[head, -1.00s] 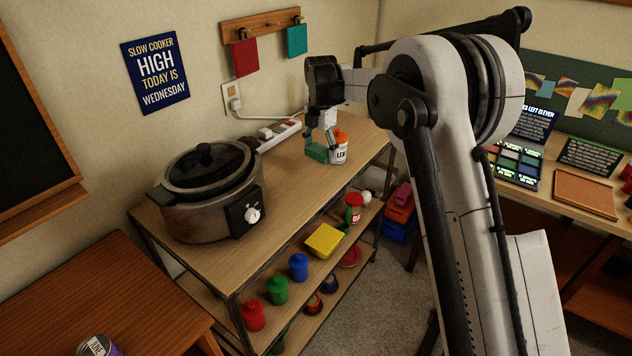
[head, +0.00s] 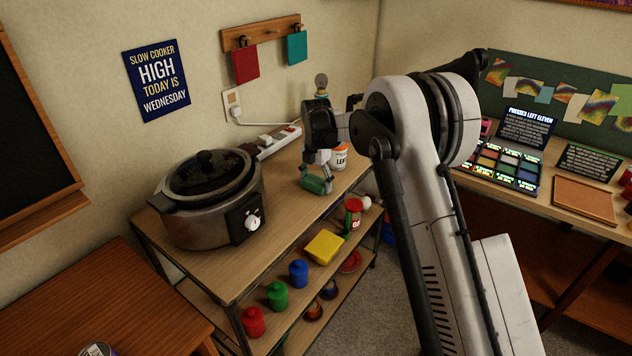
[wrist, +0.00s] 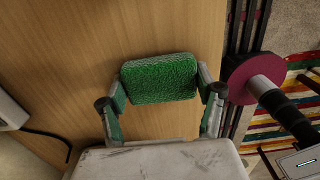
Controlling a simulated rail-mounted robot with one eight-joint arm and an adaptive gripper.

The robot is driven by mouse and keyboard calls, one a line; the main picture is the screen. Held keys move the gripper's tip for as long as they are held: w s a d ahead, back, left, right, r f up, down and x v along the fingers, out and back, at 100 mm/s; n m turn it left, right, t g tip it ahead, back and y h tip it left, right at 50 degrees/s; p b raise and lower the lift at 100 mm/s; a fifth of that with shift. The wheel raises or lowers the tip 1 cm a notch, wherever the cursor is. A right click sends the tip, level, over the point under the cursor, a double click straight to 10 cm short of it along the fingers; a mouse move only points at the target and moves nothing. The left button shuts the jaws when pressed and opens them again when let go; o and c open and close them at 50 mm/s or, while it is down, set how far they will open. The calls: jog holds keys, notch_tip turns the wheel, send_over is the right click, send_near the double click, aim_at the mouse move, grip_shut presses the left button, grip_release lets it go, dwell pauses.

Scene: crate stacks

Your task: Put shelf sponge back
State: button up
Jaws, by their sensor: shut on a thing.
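The sponge (wrist: 160,78) is a green, rough-topped block. My gripper (wrist: 162,88) is shut on it, with one finger at each short end. In the head view the sponge (head: 319,186) hangs below my gripper (head: 316,178), over the front part of the shelf unit's wooden top (head: 200,268). I cannot tell whether it touches the top or is a little above it. The lower shelf (head: 312,322) is below, in front, and part of it is hidden under the top.
A slow cooker (head: 207,205) stands left on the top, with a power strip (head: 276,141) behind. The top between cooker and gripper is clear.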

jog(key=shift+f, duration=0.2)
jog(key=o, duration=1.1)
jog(key=shift+r, duration=0.15)
